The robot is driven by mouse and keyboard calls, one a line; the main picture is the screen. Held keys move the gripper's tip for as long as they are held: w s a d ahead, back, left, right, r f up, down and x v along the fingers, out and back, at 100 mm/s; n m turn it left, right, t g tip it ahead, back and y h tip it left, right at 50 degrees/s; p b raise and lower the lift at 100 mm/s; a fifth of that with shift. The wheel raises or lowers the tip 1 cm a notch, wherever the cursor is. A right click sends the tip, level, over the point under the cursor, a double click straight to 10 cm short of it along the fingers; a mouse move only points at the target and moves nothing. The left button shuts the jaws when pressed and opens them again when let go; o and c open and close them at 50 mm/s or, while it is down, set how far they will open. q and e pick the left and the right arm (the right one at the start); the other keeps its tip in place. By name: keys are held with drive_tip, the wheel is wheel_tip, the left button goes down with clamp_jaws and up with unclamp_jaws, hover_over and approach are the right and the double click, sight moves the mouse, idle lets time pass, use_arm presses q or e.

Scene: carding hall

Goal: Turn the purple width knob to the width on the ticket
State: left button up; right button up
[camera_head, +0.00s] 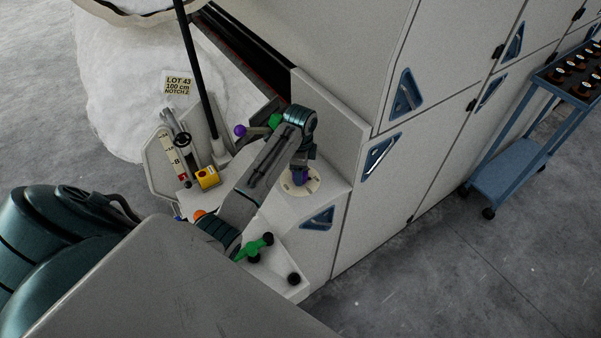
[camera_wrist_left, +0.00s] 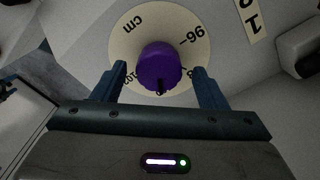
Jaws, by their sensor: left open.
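The purple width knob (camera_head: 300,177) stands on a round cream dial on the machine's sloped panel. In the left wrist view the knob (camera_wrist_left: 159,64) sits on the dial (camera_wrist_left: 122,45), marked "cm" and "96"; other numbers are partly hidden by my fingers. A dark mark on the knob points toward the bottom of that picture. My left gripper (camera_wrist_left: 158,84) is open, one finger on each side of the knob, apparently not gripping it. In the head view the left gripper (camera_head: 303,163) is just above the knob. The ticket (camera_head: 179,86) reads "LOT 43, 100 cm, NOTCH 2".
A purple ball-ended lever (camera_head: 240,131), a yellow box with a red button (camera_head: 207,177), a green handle (camera_head: 254,247) and a black knob (camera_head: 293,279) are near my arm. A blue trolley (camera_head: 517,165) is at right; the floor between is clear.

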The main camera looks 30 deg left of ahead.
use_arm(q)
wheel_tip(320, 180, up, 6)
drive_tip(key=shift+f+b, duration=0.1)
drive_tip(key=shift+b, duration=0.85)
drive_tip(key=shift+r+p, duration=0.85)
drive_tip(key=shift+r, duration=0.1)
drive_tip(key=shift+r+p, duration=0.65)
drive_tip(key=shift+p, duration=0.05)
drive_tip(key=shift+f, duration=0.1)
